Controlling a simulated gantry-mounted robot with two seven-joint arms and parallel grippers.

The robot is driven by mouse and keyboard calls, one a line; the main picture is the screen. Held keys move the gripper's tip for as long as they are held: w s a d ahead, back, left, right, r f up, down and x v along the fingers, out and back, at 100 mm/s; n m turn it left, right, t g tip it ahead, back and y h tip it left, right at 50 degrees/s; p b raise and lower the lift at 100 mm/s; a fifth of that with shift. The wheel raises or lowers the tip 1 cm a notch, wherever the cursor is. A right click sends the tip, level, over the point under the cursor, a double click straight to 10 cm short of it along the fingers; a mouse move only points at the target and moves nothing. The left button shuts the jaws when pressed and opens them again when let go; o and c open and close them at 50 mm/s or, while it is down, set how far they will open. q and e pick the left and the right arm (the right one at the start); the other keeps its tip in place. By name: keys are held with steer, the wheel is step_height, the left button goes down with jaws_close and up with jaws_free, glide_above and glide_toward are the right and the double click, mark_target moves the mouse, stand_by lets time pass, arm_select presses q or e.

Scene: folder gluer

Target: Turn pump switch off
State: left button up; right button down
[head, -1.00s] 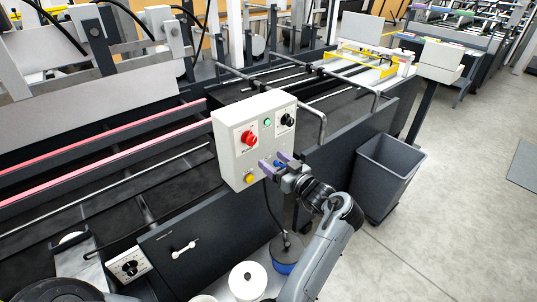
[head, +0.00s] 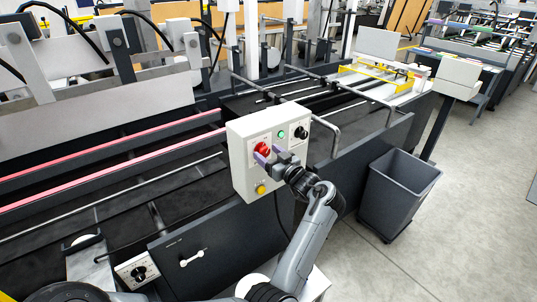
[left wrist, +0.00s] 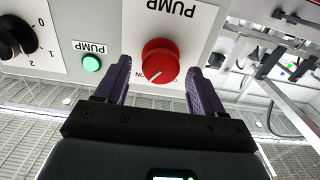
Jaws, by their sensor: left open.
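The red pump switch (head: 262,148) is a round knob on the front of a white control box (head: 240,165). In the left wrist view the knob (left wrist: 160,58) shows upside down under a "PUMP" label, its white pointer line toward "ON". My left gripper (head: 268,155) is open at the box front, its purple fingertips by the knob. In the left wrist view the fingers (left wrist: 158,68) stand on either side of the knob with gaps, not clamped on it. My right gripper is not in view.
The box also has a green light (head: 281,134), a black selector knob (head: 301,133) and a yellow button (head: 261,189). A bent metal rail (head: 335,140) stands just right of the box. A grey bin (head: 398,195) is on the floor at right.

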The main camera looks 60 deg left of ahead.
arm_select(q)
steer(key=shift+a, duration=0.1)
steer(key=shift+c, duration=0.2)
steer(key=c, duration=1)
